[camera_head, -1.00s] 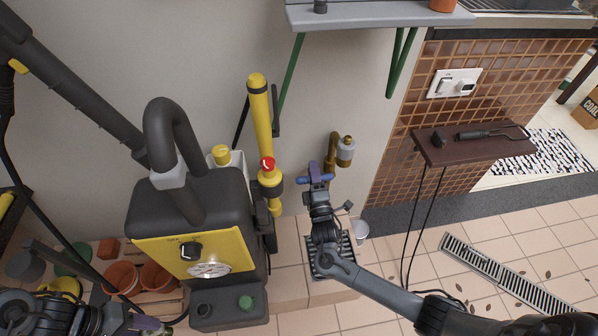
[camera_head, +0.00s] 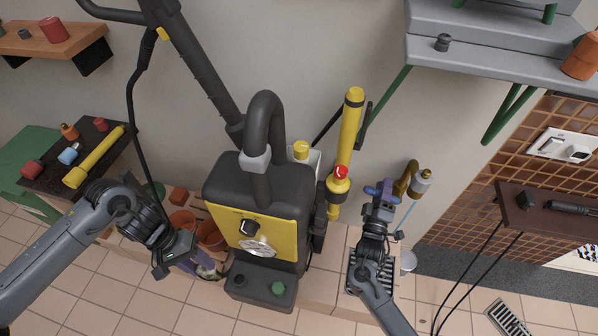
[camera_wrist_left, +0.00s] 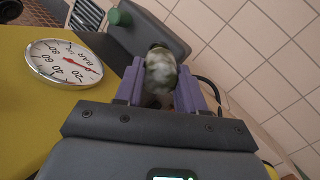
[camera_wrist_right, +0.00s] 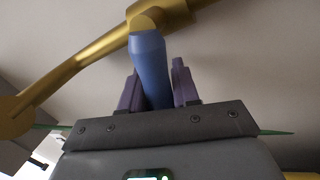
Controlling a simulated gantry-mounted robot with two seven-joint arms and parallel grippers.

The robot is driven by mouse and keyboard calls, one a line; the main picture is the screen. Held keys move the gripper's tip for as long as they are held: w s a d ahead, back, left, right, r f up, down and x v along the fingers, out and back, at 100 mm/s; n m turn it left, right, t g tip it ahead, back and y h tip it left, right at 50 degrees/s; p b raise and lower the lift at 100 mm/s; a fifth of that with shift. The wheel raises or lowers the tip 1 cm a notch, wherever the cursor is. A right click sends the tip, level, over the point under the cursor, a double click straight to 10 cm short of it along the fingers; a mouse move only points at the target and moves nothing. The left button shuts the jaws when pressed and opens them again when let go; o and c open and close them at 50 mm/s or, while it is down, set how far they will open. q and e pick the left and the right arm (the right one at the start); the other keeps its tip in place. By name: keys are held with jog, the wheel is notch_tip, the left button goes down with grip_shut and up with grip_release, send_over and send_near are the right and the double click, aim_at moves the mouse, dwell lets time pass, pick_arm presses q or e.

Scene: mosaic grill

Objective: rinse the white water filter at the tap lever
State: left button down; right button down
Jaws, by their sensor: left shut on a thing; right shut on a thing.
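The white water filter (camera_wrist_left: 160,72) is mottled with grey-green grime and has a dark end. My left gripper (camera_wrist_left: 160,92) is shut on it; in the head view this gripper (camera_head: 200,262) is low, just left of the yellow-fronted machine. The blue tap lever (camera_wrist_right: 150,65) sits between the purple fingers of my right gripper (camera_wrist_right: 156,92), which is shut on it. In the head view my right gripper (camera_head: 380,192) is beside the brass wall tap (camera_head: 404,180). The filter is well left of the stream.
The black and yellow machine (camera_head: 255,215) with a hose and gauge stands between my grippers. A floor grate (camera_head: 356,275) lies below the tap, partly hidden by my right arm. A grey shelf (camera_head: 490,60) overhangs at upper right. Terracotta pots (camera_head: 183,222) are near my left gripper.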

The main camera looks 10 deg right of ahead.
jog(key=c, duration=0.9)
grip_release()
pick_arm(q)
jog(key=shift+r, duration=0.1)
jog(key=shift+r, duration=0.15)
pick_arm(e)
jog(key=shift+s+a, duration=0.15)
jog(key=shift+s, duration=0.15)
pick_arm(q)
notch_tip(320, 180, up, 3)
jog(key=p, duration=0.4)
jog(key=shift+s+r, duration=0.1)
jog(key=shift+r, duration=0.25)
pick_arm(e)
jog(key=shift+v, duration=5.7)
jog(key=shift+f, duration=0.1)
